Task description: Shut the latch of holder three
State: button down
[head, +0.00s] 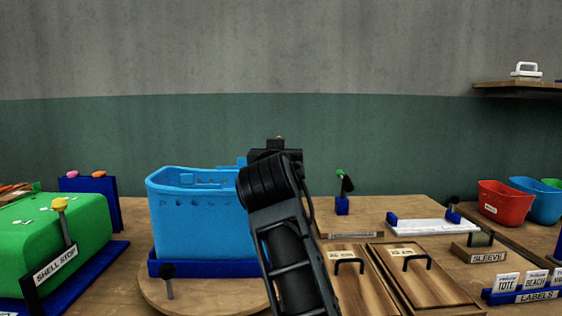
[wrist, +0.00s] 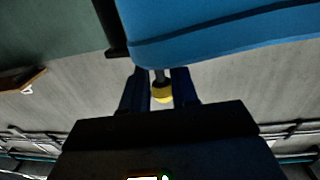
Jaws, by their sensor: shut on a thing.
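My gripper (wrist: 159,78) is shut on a small yellow knob (wrist: 161,94) on a thin stem, seen between its two fingers in the wrist view. I take the knob to be a latch handle, but no label shows which holder it belongs to. The blue bin (wrist: 230,28) is close beside the fingertips. In the head view the blue bin (head: 198,225) stands upright in a dark blue base on a round wooden board (head: 215,300). My arm covers its right side and hides my fingertips there. The latch's seat is hidden.
At left a green shell (head: 60,235) has a yellow-knobbed lever marked SHELL STOP (head: 56,265). At right are wooden lids with black handles (head: 350,265), a white bar (head: 430,227), a SLEEVE block (head: 485,256) and a label rack (head: 520,296). Coloured bins (head: 503,205) stand far right.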

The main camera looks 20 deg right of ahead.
jog(key=shift+w+a+r+m+g+h+b, duration=0.2)
jog(key=shift+r+m+g+h+b, duration=0.15)
jog(key=shift+m+h+b, duration=0.55)
jog(key=shift+r+h+p, duration=0.1)
jog(key=shift+h+p, duration=0.2)
jog(key=c, duration=1.2)
grip_release()
jog(key=shift+c, duration=0.2)
jog(key=shift+o, duration=0.2)
jog(key=shift+d+f, duration=0.1)
jog(key=shift+f, duration=0.15)
jog(key=v, duration=0.7)
jog(key=shift+s+a+b, duration=0.25)
jog(key=shift+s+b, duration=0.05)
jog(key=shift+b, duration=0.05)
jog(key=shift+r, duration=0.1)
